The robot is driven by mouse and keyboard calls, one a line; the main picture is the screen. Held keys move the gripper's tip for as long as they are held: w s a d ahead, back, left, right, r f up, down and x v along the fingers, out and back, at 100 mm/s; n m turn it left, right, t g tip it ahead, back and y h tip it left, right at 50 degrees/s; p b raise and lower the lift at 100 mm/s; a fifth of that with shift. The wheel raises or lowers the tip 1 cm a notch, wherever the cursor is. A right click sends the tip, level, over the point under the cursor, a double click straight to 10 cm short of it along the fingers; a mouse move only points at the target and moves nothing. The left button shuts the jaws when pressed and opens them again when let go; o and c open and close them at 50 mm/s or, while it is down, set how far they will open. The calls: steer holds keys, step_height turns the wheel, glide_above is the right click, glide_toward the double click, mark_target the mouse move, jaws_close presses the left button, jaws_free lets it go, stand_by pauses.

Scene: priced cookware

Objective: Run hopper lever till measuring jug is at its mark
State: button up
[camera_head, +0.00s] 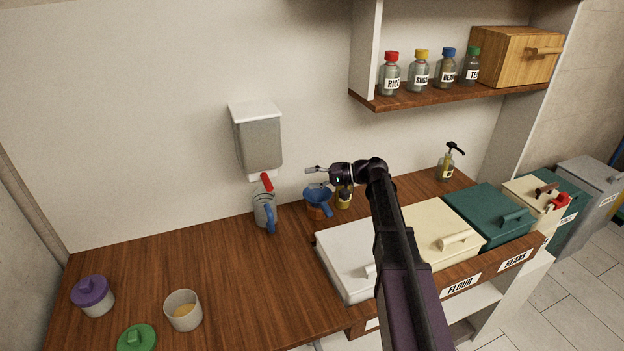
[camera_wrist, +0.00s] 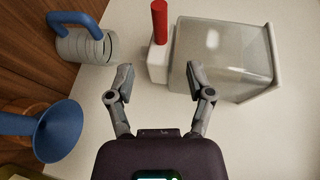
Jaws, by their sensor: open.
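The hopper (camera_head: 257,138) is a grey box with a white lid on the back wall; it also shows in the wrist view (camera_wrist: 222,60). Its red lever (camera_head: 267,182) sticks out at the bottom, and shows in the wrist view (camera_wrist: 159,22). The measuring jug (camera_head: 263,210), clear with a blue handle, stands on the counter below the spout; it also shows in the wrist view (camera_wrist: 85,46). Its fill level cannot be made out. My gripper (camera_head: 308,177) is open and empty, right of the lever and apart from it; in the wrist view its fingers (camera_wrist: 158,82) point toward the hopper.
A blue funnel (camera_head: 318,199) and a small yellow-labelled bottle (camera_head: 344,198) stand under my gripper. A white bin (camera_head: 345,262) is at front right. The middle-left counter is clear.

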mark_target(267, 184)
steer(key=shift+b+x, duration=1.25)
steer(key=shift+x, duration=5.7)
jaws_close()
